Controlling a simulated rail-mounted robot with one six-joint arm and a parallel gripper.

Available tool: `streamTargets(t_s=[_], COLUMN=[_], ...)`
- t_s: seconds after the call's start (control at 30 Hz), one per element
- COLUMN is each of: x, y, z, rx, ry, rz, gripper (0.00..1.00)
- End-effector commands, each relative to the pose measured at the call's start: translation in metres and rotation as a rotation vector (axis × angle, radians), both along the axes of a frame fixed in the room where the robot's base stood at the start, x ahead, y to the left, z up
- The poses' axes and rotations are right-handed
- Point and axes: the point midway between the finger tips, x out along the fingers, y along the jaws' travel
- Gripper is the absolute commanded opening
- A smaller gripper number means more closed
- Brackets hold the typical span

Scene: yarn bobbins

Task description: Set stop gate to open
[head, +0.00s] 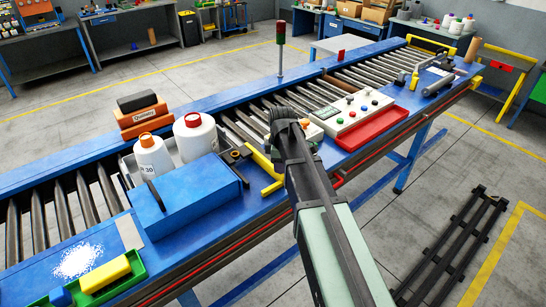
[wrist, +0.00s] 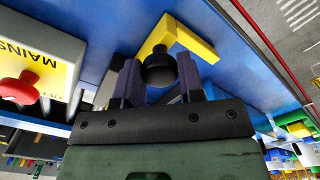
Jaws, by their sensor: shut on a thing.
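A yellow L-shaped bar (head: 264,162), which looks like the stop gate's handle, lies at the near side of the blue conveyor frame, left of my arm. In the wrist view the yellow bar (wrist: 178,38) shows just beyond my fingers, with a round black knob (wrist: 160,66) in front of it. My gripper (wrist: 160,88) is shut on this black knob, one dark finger on each side. In the head view my gripper (head: 287,128) is seen from behind, and my own arm hides the grip and part of the gate.
A control panel (head: 352,112) with coloured buttons and a red tray (head: 382,127) stand right of my arm. A red mains knob (wrist: 18,87) is close at left in the wrist view.

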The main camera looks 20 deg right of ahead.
Motion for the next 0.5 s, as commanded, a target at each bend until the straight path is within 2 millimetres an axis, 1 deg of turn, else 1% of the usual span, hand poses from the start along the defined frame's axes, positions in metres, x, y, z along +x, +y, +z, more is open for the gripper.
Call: streamTargets(t_s=[0.03, 0.1, 0.37, 0.4, 0.47, 0.5], x=[-0.0039, -0.0052, -0.0067, -0.007, -0.0068, -0.0065], y=[-0.001, -0.0015, -0.0018, -0.0018, -0.0017, -0.0018], z=[-0.0002, -0.0002, -0.0007, -0.0008, -0.0008, -0.0008], rx=[-0.001, 0.0, -0.001, -0.001, -0.001, -0.001], ry=[0.004, 0.004, 0.008, 0.009, 0.008, 0.008], rz=[-0.001, -0.001, -0.001, -0.001, -0.001, -0.001], gripper=[0.0, 0.0, 0.0, 0.39, 0.48, 0.54])
